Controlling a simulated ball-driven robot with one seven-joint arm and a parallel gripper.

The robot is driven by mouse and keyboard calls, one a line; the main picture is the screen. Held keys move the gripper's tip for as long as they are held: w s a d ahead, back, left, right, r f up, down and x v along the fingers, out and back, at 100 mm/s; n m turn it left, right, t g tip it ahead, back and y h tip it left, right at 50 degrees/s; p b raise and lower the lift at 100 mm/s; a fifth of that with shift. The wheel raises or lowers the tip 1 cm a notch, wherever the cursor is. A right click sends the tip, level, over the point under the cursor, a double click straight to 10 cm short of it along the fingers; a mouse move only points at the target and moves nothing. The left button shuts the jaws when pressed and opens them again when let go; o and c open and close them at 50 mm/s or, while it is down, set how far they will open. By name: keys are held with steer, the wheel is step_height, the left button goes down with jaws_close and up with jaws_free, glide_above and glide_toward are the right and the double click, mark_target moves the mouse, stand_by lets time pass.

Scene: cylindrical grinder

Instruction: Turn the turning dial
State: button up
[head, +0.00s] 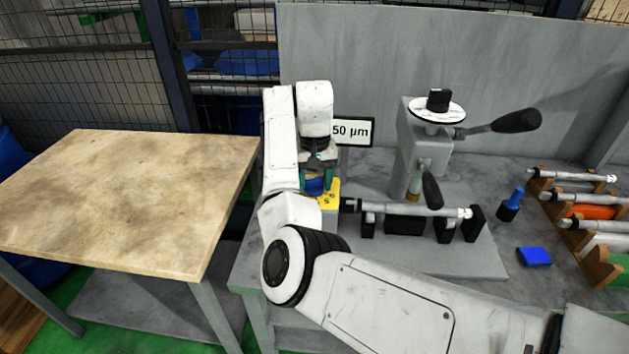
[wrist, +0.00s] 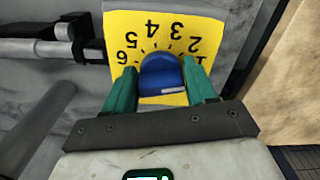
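The turning dial is a blue knob (wrist: 161,75) on a yellow plate (wrist: 122,28) with black numbers and tick marks around it. In the head view the knob (head: 315,186) and the yellow plate (head: 329,199) show at the left end of the grinder, partly hidden by my arm. My gripper (wrist: 160,66) has one green finger on each side of the knob. The fingers look open, with thin strips of yellow showing between their tips and the knob. I cannot tell whether either finger touches it. A white mark shows on the knob's near side.
A display (head: 353,131) reads 50 µm behind my gripper. To the right are the grinder's lever column (head: 408,150), a held shaft (head: 415,210), a blue block (head: 534,257) and a rack of shafts (head: 600,265). An empty wooden table (head: 120,200) stands left.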

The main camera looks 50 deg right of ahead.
steer(key=c, duration=0.5)
steer(key=shift+o, duration=0.2)
steer(key=shift+r+p, duration=0.15)
steer(key=shift+p, duration=0.2)
steer(key=n+p, duration=0.2)
steer(key=p, duration=0.1)
steer(key=shift+d+r+p, duration=0.1)
steer(key=shift+r+p, duration=0.05)
steer(key=shift+p, duration=0.15)
steer(key=n+p, duration=0.1)
steer(key=n, duration=0.1)
steer(key=n+p, duration=0.1)
steer(key=p, duration=0.1)
steer(key=shift+f+n+p, duration=0.2)
steer(key=shift+n+p, duration=0.1)
steer(key=shift+n, duration=0.1)
steer(key=o, duration=1)
steer(key=shift+f, duration=0.1)
steer(key=shift+c, duration=0.2)
